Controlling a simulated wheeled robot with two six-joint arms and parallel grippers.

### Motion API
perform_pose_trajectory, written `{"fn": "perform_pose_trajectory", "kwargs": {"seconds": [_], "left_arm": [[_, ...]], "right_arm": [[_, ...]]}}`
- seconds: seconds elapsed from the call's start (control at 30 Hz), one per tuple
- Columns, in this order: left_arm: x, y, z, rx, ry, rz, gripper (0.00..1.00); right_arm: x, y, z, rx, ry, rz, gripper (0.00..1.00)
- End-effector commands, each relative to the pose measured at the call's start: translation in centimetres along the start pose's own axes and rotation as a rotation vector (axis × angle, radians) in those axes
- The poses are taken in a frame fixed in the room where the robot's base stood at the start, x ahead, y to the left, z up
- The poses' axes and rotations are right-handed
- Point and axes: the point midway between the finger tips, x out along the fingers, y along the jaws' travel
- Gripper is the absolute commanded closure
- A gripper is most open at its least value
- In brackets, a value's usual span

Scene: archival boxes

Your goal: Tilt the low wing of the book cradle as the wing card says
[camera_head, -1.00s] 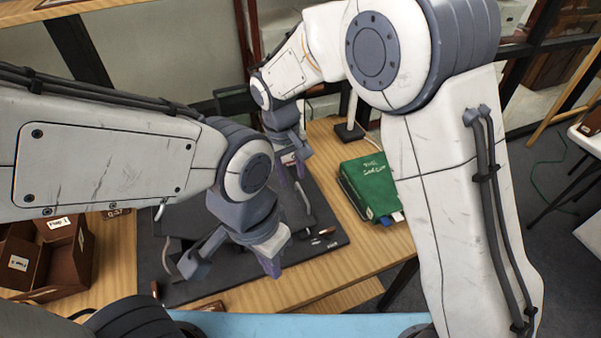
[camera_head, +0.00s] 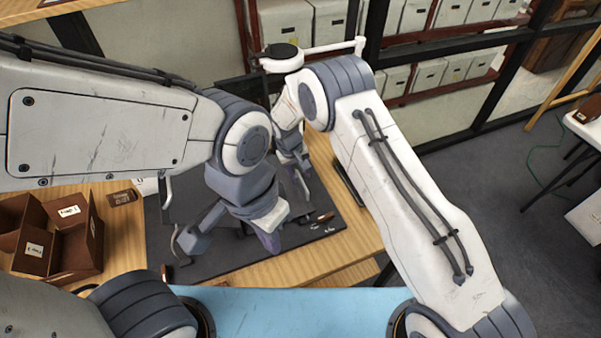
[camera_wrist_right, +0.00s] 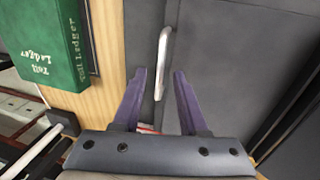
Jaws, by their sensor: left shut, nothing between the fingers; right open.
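The book cradle shows as dark grey panels (camera_wrist_right: 225,60) in the right wrist view; in the head view my arms hide most of it. A pale, slightly bent handle bar (camera_wrist_right: 163,55) stands along a panel edge, between my right fingertips in that picture; contact cannot be told. My right gripper (camera_wrist_right: 160,82) is open, with purple fingers spread; it also shows small in the head view (camera_head: 302,182). My left gripper (camera_head: 268,242) is shut and empty, above the front part of the dark mat (camera_head: 220,262). I cannot make out a readable wing card.
A green Toll Ledger book (camera_wrist_right: 62,45) lies beside the cradle in the wrist view. A brown divided box (camera_head: 75,262) stands at the table's left. Small items (camera_head: 320,218) lie at the mat's right edge. A second pale handle (camera_head: 168,190) rises left of my left gripper.

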Motion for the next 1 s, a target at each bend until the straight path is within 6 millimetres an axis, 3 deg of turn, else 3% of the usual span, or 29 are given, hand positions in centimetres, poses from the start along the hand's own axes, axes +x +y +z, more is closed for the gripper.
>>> {"fn": "perform_pose_trajectory", "kwargs": {"seconds": [0.4, 0.53, 1.0], "left_arm": [[-0.33, 0.02, -0.02, 0.000, 0.000, 0.000, 1.00], [-0.34, 0.02, -0.02, 0.000, 0.000, 0.000, 1.00], [-0.34, 0.02, -0.02, 0.000, 0.000, 0.000, 1.00]], "right_arm": [[1.10, -0.03, -0.04, 0.000, 0.002, 0.000, 0.58], [1.09, -0.03, -0.03, 0.000, 0.002, 0.000, 1.00], [1.06, -0.03, -0.02, 0.000, 0.001, 0.000, 1.00]]}}
